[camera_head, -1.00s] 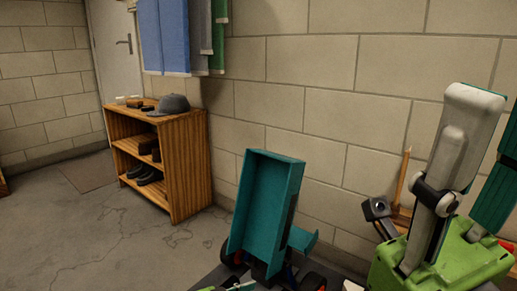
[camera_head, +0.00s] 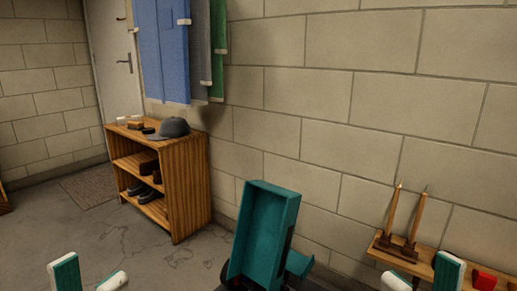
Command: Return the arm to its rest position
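My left gripper (camera_head: 88,276) shows at the bottom left as two separate white and green fingertips, with an empty gap between them. My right gripper (camera_head: 421,279) shows at the bottom right, also with two white and green fingertips apart and nothing seen between them. The rest of both grippers and both arms is below the picture's edge. The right fingertips overlap the view of a wooden wall shelf; whether they touch it I cannot tell.
A teal open box-like object (camera_head: 265,232) stands tilted at bottom centre, its base cut off. A wooden shelf unit (camera_head: 190,190) holds a grey cap (camera_head: 172,129) and shoes. The wall shelf (camera_head: 428,258) carries upright wooden pegs and a red item (camera_head: 485,281). Towels hang on the wall.

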